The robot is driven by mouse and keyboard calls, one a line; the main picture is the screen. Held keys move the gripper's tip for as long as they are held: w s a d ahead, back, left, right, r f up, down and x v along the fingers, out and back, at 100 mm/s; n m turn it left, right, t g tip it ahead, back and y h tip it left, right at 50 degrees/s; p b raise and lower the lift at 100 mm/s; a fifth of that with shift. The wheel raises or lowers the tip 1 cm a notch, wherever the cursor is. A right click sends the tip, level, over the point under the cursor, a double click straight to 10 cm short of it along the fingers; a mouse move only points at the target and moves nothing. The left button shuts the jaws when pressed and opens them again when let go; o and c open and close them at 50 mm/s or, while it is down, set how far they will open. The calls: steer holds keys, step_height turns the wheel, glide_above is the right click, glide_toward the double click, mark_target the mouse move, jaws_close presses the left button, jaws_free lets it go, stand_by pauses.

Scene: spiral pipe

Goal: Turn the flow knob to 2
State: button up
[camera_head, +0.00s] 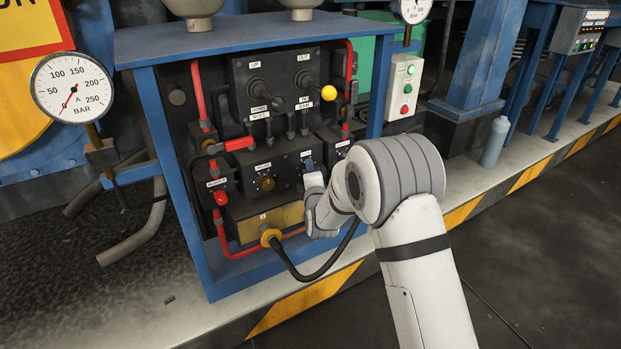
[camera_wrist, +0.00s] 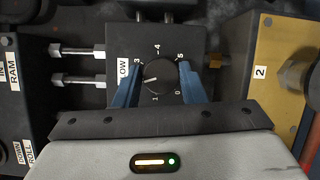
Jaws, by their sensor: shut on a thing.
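The flow knob (camera_wrist: 160,78) is a round black dial in the middle of the wrist view. Numbers 3, 4, 5, 0 and 1 show around it. Its white pointer line points left and slightly down, into the gap between 3 and 1, where the left finger covers the scale. The label reads "LOW", its first letter hidden. My gripper (camera_wrist: 159,88) has one blue finger on each side of the knob, shut on it. In the head view, my wrist (camera_head: 318,205) is at the lower right of the panel, and the knob cannot be made out.
A black hose (camera_head: 305,274) hangs below. In the wrist view, metal fittings (camera_wrist: 78,50) lie left and a yellow plate (camera_wrist: 262,82) marked 2 lies right.

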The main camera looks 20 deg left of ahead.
steer(key=shift+f+n, duration=0.1)
steer(key=shift+n, duration=0.5)
steer(key=shift+t+b, duration=0.3)
steer(key=o, duration=1)
steer(key=shift+s, duration=0.1)
steer(key=p+v, duration=0.2)
steer(key=v, duration=0.5)
steer(key=shift+s+d+p, duration=0.2)
steer(key=shift+s+p, duration=0.05)
steer(key=shift+p, duration=0.05)
